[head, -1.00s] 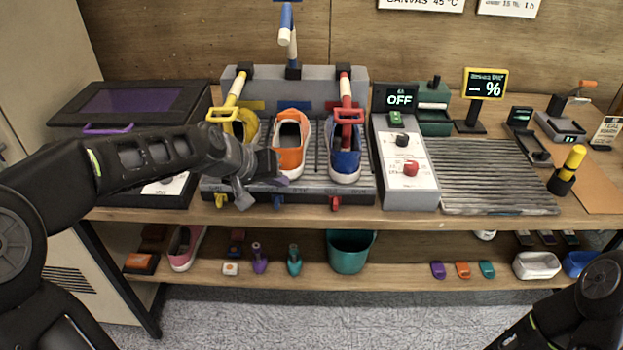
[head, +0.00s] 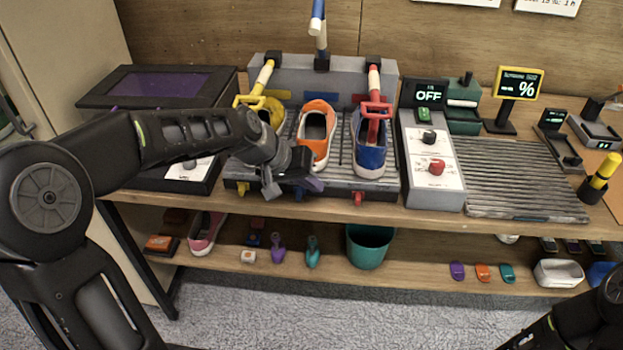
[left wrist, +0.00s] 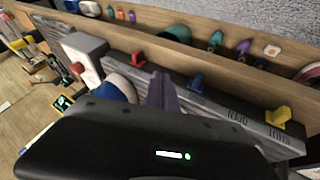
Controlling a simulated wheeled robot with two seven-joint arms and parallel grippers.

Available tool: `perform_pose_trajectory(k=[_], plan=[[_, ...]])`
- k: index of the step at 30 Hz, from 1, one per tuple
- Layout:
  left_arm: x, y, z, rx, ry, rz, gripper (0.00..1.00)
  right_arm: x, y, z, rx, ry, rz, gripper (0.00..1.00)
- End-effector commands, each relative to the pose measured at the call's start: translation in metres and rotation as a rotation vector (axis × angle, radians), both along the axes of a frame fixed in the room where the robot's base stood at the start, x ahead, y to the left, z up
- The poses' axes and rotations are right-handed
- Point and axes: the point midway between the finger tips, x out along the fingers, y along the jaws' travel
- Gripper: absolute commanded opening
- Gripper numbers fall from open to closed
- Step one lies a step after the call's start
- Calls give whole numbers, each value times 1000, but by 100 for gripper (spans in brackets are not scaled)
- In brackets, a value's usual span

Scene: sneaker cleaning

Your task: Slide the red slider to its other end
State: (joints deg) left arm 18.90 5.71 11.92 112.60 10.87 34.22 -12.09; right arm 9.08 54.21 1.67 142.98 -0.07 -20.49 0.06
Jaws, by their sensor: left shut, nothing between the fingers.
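The red slider (head: 358,198) is a small red tab on the front face of the grey shoe rack (head: 385,188), near its right end. It also shows in the left wrist view (left wrist: 138,58). A blue slider (head: 298,194) and a yellow slider (head: 242,187) sit left of it on the same face. My left gripper (head: 312,183) is shut and empty by the rack's front edge, near the blue slider and left of the red one. Its purple-grey fingers (left wrist: 162,92) point toward the rack front in the wrist view. My right gripper is out of view; only part of that arm shows.
Orange (head: 317,130) and blue (head: 369,150) sneakers stand on the rack, with a red-handled clamp (head: 375,105) over the blue one. A control box (head: 432,170) stands right of the rack. A teal bucket (head: 368,248) sits on the shelf below. The space before the rack front is open.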

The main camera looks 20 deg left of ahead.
Motion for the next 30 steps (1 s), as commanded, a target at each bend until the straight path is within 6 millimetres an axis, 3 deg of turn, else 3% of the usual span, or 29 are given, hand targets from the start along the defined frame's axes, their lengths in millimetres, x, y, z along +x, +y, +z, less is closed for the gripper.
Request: perform_pose_trajectory(k=[10, 18, 30], plan=[[33, -27, -55, -3, 3, -3, 0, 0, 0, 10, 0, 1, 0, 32], [41, -60, -52, 0, -1, -2, 0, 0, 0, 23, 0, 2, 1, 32], [42, -63, -53, 0, -1, 0, 0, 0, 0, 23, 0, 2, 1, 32]])
